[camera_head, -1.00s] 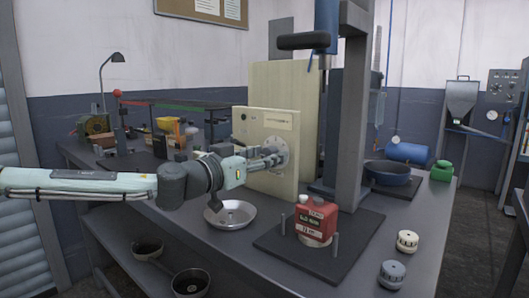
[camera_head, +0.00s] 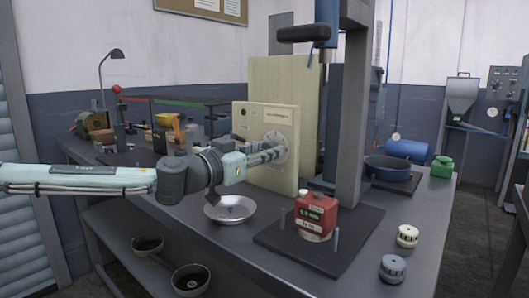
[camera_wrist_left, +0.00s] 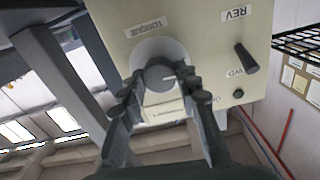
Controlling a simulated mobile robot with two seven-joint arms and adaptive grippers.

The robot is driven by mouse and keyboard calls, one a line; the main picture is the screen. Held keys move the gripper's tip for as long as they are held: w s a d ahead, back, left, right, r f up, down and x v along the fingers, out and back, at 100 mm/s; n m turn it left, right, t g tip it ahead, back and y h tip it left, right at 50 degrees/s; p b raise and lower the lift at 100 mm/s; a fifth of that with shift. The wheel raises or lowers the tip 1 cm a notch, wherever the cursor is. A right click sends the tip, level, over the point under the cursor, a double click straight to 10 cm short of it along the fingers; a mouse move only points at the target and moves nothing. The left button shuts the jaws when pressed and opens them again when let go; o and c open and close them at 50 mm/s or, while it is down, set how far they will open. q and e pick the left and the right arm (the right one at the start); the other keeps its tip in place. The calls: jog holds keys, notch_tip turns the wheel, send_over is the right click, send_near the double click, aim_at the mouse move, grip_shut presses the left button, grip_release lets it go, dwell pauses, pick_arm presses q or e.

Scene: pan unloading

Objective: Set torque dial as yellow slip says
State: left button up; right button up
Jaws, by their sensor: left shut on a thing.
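The pale control panel (camera_head: 262,172) stands on the bench in the head view. My left gripper (camera_head: 272,157) reaches its round dial plate (camera_head: 282,142) from the left. In the left wrist view the picture is turned over, and the two fingers of my left gripper (camera_wrist_left: 165,85) are closed around the sides of the grey torque dial (camera_wrist_left: 158,74). A white mark shows on the dial. The TORQUE label (camera_wrist_left: 145,28) is beside it. A pale yellowish slip (camera_wrist_left: 166,112) is on the panel, partly behind the fingers; its writing is unreadable. My right gripper is not in view.
A lever (camera_wrist_left: 247,60) with REV and FWD labels is on the same panel. A metal dish (camera_head: 230,219) lies on the bench below my arm. A red device (camera_head: 318,218) stands on a dark base plate. Two loose knobs (camera_head: 407,236) (camera_head: 393,269) lie at the right.

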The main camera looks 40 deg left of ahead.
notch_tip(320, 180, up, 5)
jog(key=b, duration=0.2)
pick_arm(q)
jog(key=m, duration=0.8)
jog(key=m+p, duration=0.1)
jog(key=m, duration=0.8)
jog(key=m+p, duration=0.1)
jog(key=m, duration=0.7)
jog(key=shift+d+f+m, duration=0.15)
jog(key=shift+f+m, duration=0.1)
jog(key=shift+m, duration=0.05)
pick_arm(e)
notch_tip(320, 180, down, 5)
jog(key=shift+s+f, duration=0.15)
